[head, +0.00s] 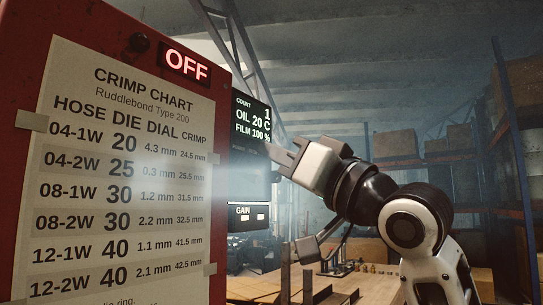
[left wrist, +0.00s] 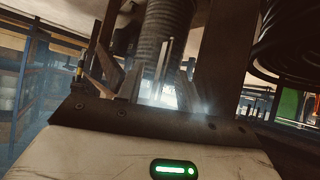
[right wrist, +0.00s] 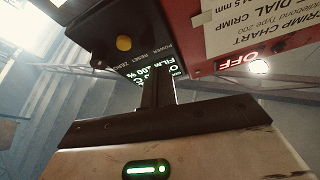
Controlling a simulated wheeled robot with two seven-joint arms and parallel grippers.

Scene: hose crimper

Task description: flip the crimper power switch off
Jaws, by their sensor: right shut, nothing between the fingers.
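The red crimper cabinet (head: 95,22) fills the left of the head view. Its lit red sign (head: 185,66) reads OFF; the sign also shows upside down in the right wrist view (right wrist: 243,63). A black control panel (head: 249,180) with a display (head: 251,118) stands at the cabinet's right side. My right gripper (head: 272,149) is shut and empty, its tips at the panel just below the display. In the right wrist view its fingers (right wrist: 157,92) overlap the panel near the POWER, RESET and ZERO labels. I cannot make out the power switch itself. My left gripper (left wrist: 148,75) looks open and empty.
A crimp chart (head: 120,170) is taped to the cabinet front. A yellow knob (right wrist: 124,43) sits on the panel. A wooden bench top (head: 365,282) lies behind at lower right, with shelving (head: 510,150) beyond. A ribbed hose (left wrist: 168,30) rises near my left gripper.

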